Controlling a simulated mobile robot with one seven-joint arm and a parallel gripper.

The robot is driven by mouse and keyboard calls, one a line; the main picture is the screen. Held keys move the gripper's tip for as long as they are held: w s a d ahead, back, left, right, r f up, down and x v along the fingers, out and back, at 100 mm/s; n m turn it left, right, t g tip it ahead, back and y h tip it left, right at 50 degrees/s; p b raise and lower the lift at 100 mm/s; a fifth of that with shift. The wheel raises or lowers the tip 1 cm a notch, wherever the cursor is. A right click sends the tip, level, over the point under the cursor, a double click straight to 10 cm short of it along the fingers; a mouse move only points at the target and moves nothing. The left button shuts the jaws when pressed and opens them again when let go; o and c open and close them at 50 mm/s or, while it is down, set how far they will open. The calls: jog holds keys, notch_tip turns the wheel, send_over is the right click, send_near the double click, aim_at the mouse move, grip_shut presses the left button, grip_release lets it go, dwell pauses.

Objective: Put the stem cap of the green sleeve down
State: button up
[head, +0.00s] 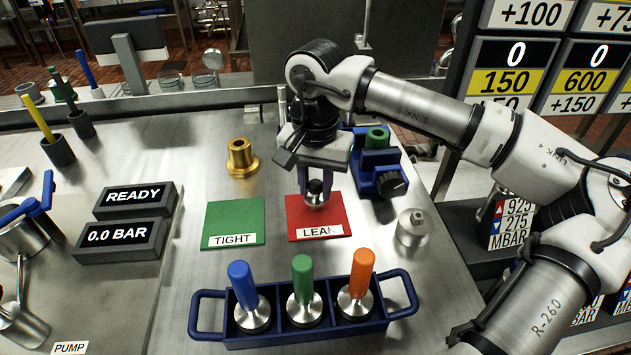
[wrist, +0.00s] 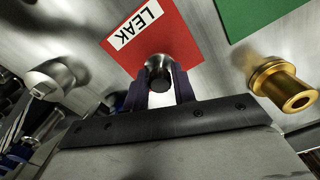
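My gripper (head: 316,190) is over the red LEAK mat (head: 338,215), pointing down. Its purple fingers are on either side of the dark knob of a small silver stem cap (head: 316,197), and they appear closed on it. In the wrist view the stem cap (wrist: 159,72) sits between the fingertips against the red mat (wrist: 180,38). The cap is upright and low over the mat; I cannot tell whether its base touches. The green sleeve (head: 377,138) stands in a blue clamp (head: 378,165) behind and right of my gripper.
The green TIGHT mat (head: 235,222) lies empty to the left. A brass fitting (head: 241,158) stands behind it. A silver part (head: 412,228) stands right of the red mat. In front is a blue rack (head: 305,330) with blue, green and orange handled tools. Display boxes (head: 120,240) are at left.

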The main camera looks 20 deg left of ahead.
aim_at(316, 183)
jog(key=o, duration=0.3)
jog(key=shift+r, duration=0.1)
notch_tip(316, 183, up, 12)
jog(key=shift+r, duration=0.15)
dwell(0.3)
